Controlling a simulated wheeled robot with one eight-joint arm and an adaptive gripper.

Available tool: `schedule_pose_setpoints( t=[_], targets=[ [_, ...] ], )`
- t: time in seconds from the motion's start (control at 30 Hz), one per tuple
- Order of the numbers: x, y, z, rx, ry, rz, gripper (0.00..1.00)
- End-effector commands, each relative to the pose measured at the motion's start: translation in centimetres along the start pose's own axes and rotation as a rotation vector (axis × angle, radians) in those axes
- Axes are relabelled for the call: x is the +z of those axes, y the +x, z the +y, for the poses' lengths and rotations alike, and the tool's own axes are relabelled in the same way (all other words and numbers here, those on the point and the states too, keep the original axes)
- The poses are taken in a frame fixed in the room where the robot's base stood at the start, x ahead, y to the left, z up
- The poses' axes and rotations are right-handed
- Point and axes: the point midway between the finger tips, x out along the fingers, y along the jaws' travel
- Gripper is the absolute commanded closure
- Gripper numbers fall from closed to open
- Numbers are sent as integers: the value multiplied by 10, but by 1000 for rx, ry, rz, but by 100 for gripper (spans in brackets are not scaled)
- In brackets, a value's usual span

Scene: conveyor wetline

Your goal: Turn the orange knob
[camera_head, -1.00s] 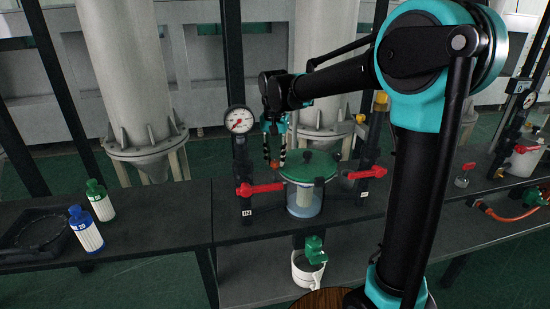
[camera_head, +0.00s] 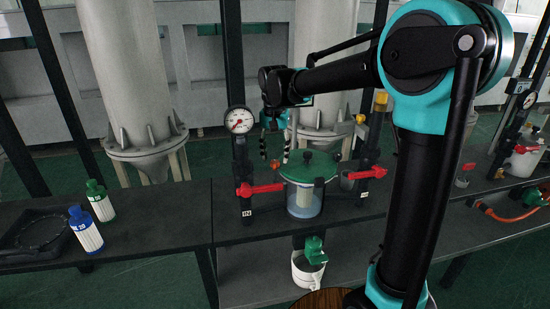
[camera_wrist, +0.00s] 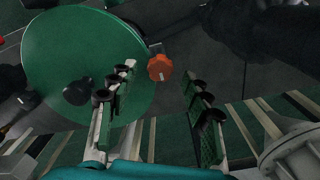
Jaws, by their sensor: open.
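The orange knob (camera_wrist: 160,68) shows in the wrist view beside the edge of a large green round lid (camera_wrist: 85,72), with a pale mark on its face. My gripper (camera_wrist: 158,76) is open and empty, with one finger to each side of the knob in the picture. The gap in depth to the knob is hard to judge. In the head view my gripper (camera_head: 275,150) hangs pointing down, just behind and left of the green-lidded clear vessel (camera_head: 305,203).
A pressure gauge (camera_head: 239,120) stands on a post left of my gripper. Red handles flank the vessel, one at left (camera_head: 262,188) and one at right (camera_head: 366,172). Blue-capped (camera_head: 86,232) and green-capped (camera_head: 102,203) bottles stand on the left bench. A white jug (camera_head: 306,270) sits below.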

Motion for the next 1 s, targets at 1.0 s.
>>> schedule_pose_setpoints(
  t=[1.0],
  targets=[
    [0, -105, 0, 0, 0, 0, 51]
  ],
)
